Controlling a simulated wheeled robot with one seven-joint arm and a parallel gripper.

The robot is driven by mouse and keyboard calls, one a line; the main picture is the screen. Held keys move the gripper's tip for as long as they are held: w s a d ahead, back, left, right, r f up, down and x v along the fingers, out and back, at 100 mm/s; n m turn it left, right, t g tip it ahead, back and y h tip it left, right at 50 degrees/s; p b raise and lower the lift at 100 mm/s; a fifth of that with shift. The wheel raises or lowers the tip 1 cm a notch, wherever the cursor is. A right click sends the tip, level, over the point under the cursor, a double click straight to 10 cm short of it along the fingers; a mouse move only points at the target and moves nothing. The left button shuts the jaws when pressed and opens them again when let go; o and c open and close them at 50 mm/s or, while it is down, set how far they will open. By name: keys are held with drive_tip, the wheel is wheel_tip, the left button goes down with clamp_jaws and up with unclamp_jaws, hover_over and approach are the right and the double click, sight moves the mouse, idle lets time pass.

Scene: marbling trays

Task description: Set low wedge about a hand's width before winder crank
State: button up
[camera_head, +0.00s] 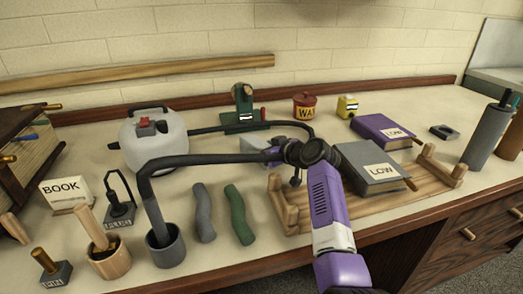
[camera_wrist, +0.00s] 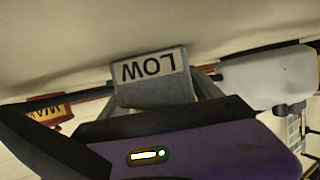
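The low wedge is a small grey block with a white LOW label, seen upside down in the wrist view (camera_wrist: 150,82). My gripper (camera_wrist: 165,90) has its fingers closed around it. In the head view the wedge (camera_head: 254,144) shows as a pale grey patch left of my gripper (camera_head: 272,150), partly hidden by the wrist. I cannot tell whether it touches the table. A green device (camera_head: 243,112) with a white label stands behind the wedge, near the back; it may be the winder, but its crank is not clear.
A white jug (camera_head: 171,141) stands to the left. A red tin (camera_head: 304,108) and a yellow block (camera_head: 347,106) are at the back.

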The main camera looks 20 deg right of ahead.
drive_tip(key=shift+o, duration=0.3)
drive_tip(key=shift+s+f, duration=0.1)
drive_tip(key=shift+f, duration=0.5)
drive_tip(key=shift+r, duration=0.1)
drive_tip(key=shift+r+p, duration=0.35)
drive_tip(key=shift+p, duration=0.2)
drive_tip(key=shift+s+d+r, duration=0.1)
drive_tip(key=shift+r, duration=0.15)
drive_tip(key=v, duration=0.4)
drive_tip(key=p+v, duration=0.1)
drive_tip(key=v, duration=0.2)
drive_tip(key=p+v, duration=0.1)
drive_tip(key=v, duration=0.3)
drive_tip(key=shift+s+d+r, duration=0.15)
drive_tip(key=shift+r, duration=0.25)
